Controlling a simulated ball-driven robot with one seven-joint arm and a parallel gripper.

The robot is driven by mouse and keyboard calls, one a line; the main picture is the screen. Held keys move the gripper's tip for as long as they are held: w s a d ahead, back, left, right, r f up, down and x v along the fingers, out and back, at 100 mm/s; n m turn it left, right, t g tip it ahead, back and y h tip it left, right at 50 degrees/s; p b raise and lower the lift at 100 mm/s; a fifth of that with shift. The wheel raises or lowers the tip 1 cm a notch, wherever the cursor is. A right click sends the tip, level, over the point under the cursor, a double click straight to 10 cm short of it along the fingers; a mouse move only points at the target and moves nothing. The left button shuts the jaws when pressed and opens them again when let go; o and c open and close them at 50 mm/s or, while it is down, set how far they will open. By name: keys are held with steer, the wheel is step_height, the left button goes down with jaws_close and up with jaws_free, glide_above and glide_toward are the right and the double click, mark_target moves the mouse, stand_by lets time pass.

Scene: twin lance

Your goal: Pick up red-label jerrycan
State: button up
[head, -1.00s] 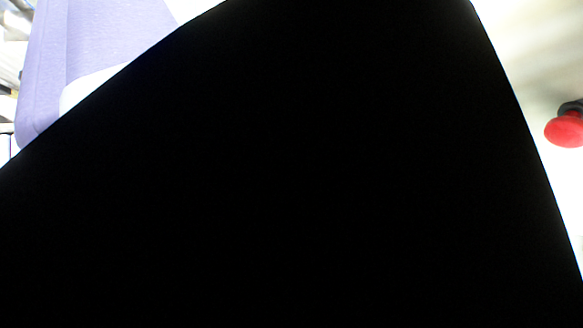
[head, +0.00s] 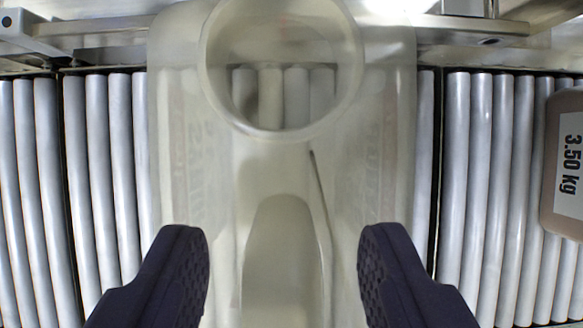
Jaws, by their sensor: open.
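A translucent whitish jerrycan (head: 375,130) stands below the camera on a roller conveyor, seen from above. It has a wide round neck (head: 215,60) at the top of the picture, with rollers showing through it. A raised handle (head: 283,250) runs down its middle. Faint lettering shows through its sides, but I cannot make out a red label. My gripper (head: 288,275) is open, with one dark ridged finger on each side of the handle. No contact with the handle is visible, and the height between them is hard to tell.
The roller conveyor (head: 490,150) extends left and right. A pinkish-brown object with a white "3.50 kg" label (head: 571,165) sits at the right edge, partly cut off. A metal rail (head: 100,32) runs along the top. The rollers at left are clear.

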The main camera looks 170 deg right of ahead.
mark_target(282, 193)
steer(key=shift+x, duration=1.15)
steer(key=shift+c, duration=0.5)
jaws_close()
steer(key=shift+r, duration=0.1)
